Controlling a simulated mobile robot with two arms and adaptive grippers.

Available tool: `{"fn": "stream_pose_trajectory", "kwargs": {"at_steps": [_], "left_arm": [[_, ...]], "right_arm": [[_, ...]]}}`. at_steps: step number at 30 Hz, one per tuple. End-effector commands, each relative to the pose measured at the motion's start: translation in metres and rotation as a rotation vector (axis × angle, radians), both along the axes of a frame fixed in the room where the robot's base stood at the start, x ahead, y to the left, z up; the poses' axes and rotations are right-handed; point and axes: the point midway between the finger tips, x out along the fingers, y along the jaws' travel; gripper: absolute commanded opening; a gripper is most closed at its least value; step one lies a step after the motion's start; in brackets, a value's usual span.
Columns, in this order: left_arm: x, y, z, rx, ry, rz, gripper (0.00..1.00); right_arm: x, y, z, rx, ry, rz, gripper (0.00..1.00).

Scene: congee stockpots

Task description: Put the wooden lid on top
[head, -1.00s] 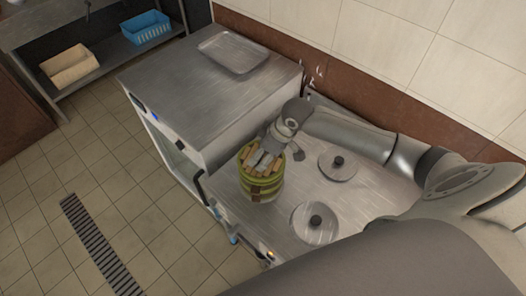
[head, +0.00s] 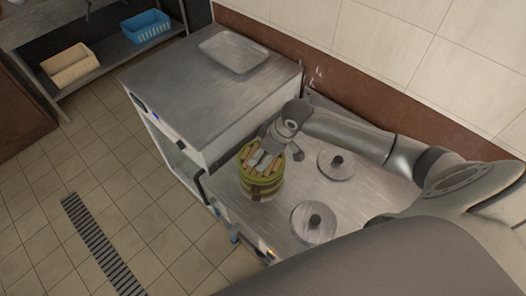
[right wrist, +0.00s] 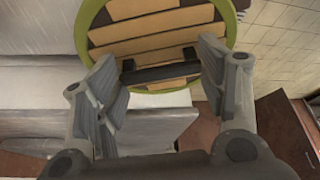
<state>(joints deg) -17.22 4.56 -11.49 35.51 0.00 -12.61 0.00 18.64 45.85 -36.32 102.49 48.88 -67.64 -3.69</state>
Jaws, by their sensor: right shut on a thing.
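The round wooden lid has tan slats, a green rim and a dark bar handle; it fills the top of the right wrist view (right wrist: 150,22). My right gripper (right wrist: 160,75) is shut on the lid's handle, with one finger at each end of the bar. The lid's slats show at the top of the stack, partly hidden by the fingers. I cannot tell whether the lid touches the stack below it. My left gripper is not in view.
Two round metal lids with black knobs (head: 337,163) (head: 314,223) lie on the counter right of the stack. A steel cabinet (head: 190,85) with a tray (head: 233,50) stands behind left. A tiled wall (head: 400,45) is at the back.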

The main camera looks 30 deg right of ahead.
Motion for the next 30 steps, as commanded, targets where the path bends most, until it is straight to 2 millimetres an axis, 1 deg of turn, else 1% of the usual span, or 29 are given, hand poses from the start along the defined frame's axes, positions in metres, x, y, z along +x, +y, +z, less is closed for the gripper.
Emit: {"fn": "stream_pose_trajectory", "kwargs": {"at_steps": [1, 6, 17, 30], "left_arm": [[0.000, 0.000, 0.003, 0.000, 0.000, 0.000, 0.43], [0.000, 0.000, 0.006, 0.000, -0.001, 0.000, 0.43], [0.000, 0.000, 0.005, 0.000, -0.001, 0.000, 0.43], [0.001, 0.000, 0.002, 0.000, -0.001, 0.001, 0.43]], "right_arm": [[0.000, 0.000, 0.002, 0.000, 0.000, 0.000, 0.41], [0.000, 0.000, 0.001, -0.001, 0.001, 0.001, 0.41], [0.000, 0.000, -0.001, 0.000, 0.000, 0.000, 0.41], [0.000, 0.000, -0.009, 0.000, 0.000, 0.000, 0.41]]}}
